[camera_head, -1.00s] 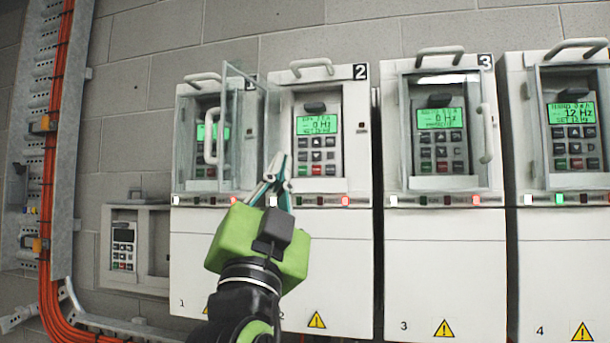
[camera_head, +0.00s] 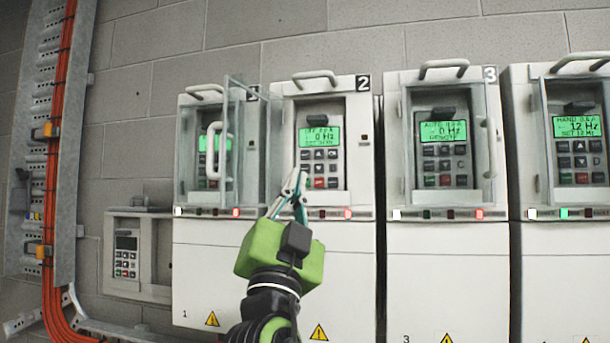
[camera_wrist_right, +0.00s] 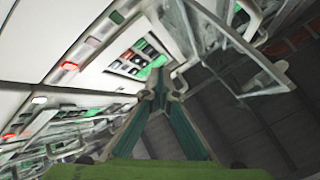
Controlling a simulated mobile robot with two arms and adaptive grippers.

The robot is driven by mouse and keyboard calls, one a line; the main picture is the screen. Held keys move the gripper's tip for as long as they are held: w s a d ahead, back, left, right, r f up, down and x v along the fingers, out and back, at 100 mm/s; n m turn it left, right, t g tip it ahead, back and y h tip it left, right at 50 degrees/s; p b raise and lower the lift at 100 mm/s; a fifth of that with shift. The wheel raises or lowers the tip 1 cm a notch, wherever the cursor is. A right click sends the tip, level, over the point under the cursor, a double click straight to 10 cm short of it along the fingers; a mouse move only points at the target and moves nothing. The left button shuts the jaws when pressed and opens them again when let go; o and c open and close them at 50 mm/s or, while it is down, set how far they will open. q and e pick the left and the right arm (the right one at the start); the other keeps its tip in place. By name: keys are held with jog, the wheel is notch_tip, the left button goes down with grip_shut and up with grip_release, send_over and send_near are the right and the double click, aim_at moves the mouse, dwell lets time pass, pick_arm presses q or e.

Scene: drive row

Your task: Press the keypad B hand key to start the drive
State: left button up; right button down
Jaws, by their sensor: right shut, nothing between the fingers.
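Drive 2 has an exposed keypad (camera_head: 320,167) with a green display that reads 0 Hz and a red and a green key in its bottom row. No letter B is readable on any keypad, and single key labels are too small to tell. My right gripper (camera_head: 298,178) is shut and empty, its tips at the lower left of drive 2's keypad in the picture. Contact cannot be told. The right wrist view shows the shut fingers (camera_wrist_right: 158,88) with a keypad (camera_wrist_right: 139,59) beyond the tips. My left gripper is not in view.
A glass door (camera_head: 236,140) stands swung out left of drive 2's keypad. Drive 3 (camera_head: 445,275) has a closed glazed door. Drive 4's display (camera_head: 578,126) reads HAND, 12 Hz. A wall box with a small keypad (camera_head: 126,257) and orange cables (camera_head: 53,180) are at left.

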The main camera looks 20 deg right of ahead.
aim_at(304, 169)
jog(key=shift+w+d+b, duration=0.35)
jog(key=shift+w+d, duration=0.05)
jog(key=shift+w, duration=0.25)
jog(key=shift+w+d+b, duration=0.3)
jog(key=shift+w+d, duration=0.1)
jog(key=shift+w, duration=0.2)
dwell(0.6)
jog(key=shift+w+d+b, duration=0.1)
jog(key=shift+w+b, duration=0.05)
jog(key=shift+b, duration=0.2)
jog(key=shift+w+d, duration=0.15)
jog(key=shift+w, duration=0.05)
